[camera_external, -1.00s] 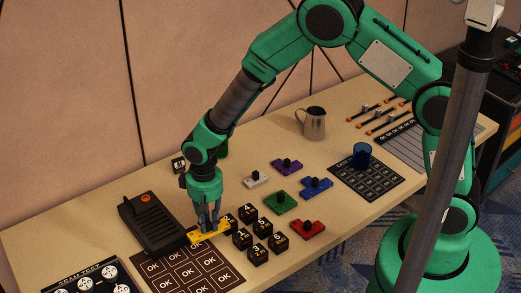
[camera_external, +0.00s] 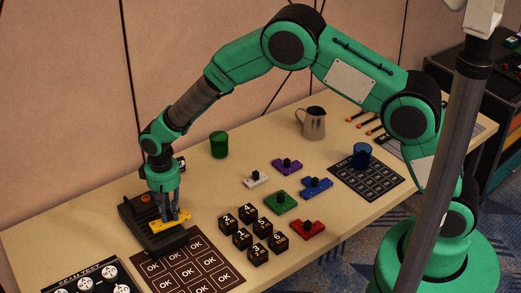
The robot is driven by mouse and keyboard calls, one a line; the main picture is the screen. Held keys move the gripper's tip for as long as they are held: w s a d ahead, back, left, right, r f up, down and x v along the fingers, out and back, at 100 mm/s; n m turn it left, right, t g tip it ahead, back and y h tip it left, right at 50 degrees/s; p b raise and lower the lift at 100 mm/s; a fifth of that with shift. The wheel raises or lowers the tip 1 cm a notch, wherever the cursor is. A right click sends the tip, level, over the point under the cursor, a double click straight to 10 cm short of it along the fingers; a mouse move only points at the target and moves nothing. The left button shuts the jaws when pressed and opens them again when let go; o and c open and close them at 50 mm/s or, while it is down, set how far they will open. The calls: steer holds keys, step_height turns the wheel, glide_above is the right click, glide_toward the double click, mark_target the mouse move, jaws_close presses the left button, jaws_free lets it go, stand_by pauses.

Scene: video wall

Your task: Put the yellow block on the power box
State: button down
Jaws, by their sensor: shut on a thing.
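The yellow block (camera_external: 160,227) is a flat puzzle-like piece. It is over the right part of the black power box (camera_external: 148,240), which has a round orange mark on its top at the far end. My gripper (camera_external: 170,218) points down and is shut on the yellow block. I cannot tell whether the block touches the box top or is slightly above it. My gripper and wrist hide part of the box.
A brown OK mat (camera_external: 215,262) lies right of the box, with several black number cubes (camera_external: 248,213) beyond it. White, purple, blue, green and red pieces (camera_external: 281,203) lie mid-table. A green cup (camera_external: 219,145) and metal pitcher (camera_external: 313,124) stand behind.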

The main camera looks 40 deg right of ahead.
mark_target(171, 220)
steer(key=shift+f+b, duration=0.3)
steer(key=shift+f, duration=1.45)
steer(key=shift+f, duration=0.15)
steer(key=c, duration=1.6)
jaws_free()
step_height(171, 220, up, 12)
steer(key=shift+r+p, duration=0.15)
steer(key=shift+p, duration=0.6)
